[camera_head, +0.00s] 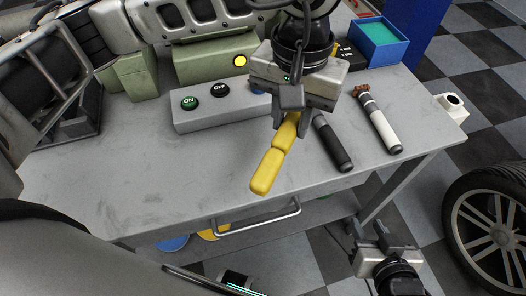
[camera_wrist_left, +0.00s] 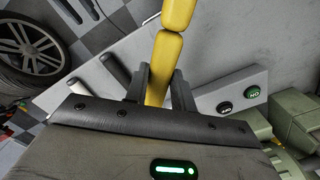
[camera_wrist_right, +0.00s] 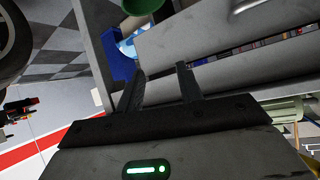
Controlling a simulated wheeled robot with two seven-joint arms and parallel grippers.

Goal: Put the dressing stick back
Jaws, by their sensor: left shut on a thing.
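A long yellow stick (camera_head: 266,172) with rounded segments is held over the grey worktable (camera_head: 110,180). My left gripper (camera_head: 290,122) is shut on its upper part, and the lower end slants down to the left. The left wrist view shows the yellow stick (camera_wrist_left: 166,58) between both fingers. It is unclear whether its lower end touches the table. A dark-handled tool (camera_head: 332,145) and a white-handled tool with a brown tip (camera_head: 379,121) lie to the right. I cannot tell which piece is the dressing stick. My right gripper (camera_head: 371,232) is empty and open, below the table's right front edge.
A grey switch box (camera_head: 215,108) with ON and OFF buttons stands left of the yellow stick. Green machine housings (camera_head: 213,62) stand behind it. A blue open box (camera_head: 378,43) is at the back right. A drawer handle (camera_head: 258,217) sticks out in front. A wheel (camera_head: 490,220) stands at right.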

